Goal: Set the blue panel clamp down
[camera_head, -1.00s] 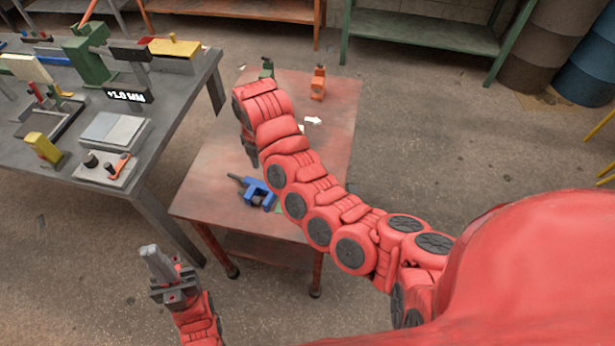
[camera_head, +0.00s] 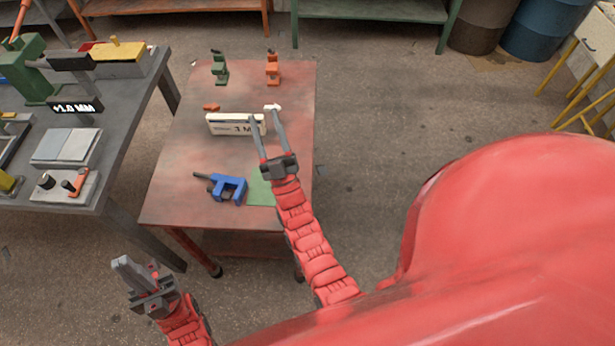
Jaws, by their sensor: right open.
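The blue panel clamp (camera_head: 229,187) lies on the red table (camera_head: 180,160) near its front edge, with its dark handle pointing left. Its right end is beside a green patch (camera_head: 261,189) on the tabletop; whether it overlaps the patch is unclear. My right gripper (camera_head: 263,114) is open, its two long fingers pointing away over the table beyond the clamp. It is empty and apart from the clamp. My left gripper (camera_head: 120,262) is low at the front left, off the table; its fingers look together with nothing between them.
A white labelled block (camera_head: 228,124) sits by the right gripper's fingertips. A green clamp (camera_head: 219,68) and an orange clamp (camera_head: 272,69) stand at the table's back. A grey bench (camera_head: 125,130) with tools is at left. The table's left middle is clear.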

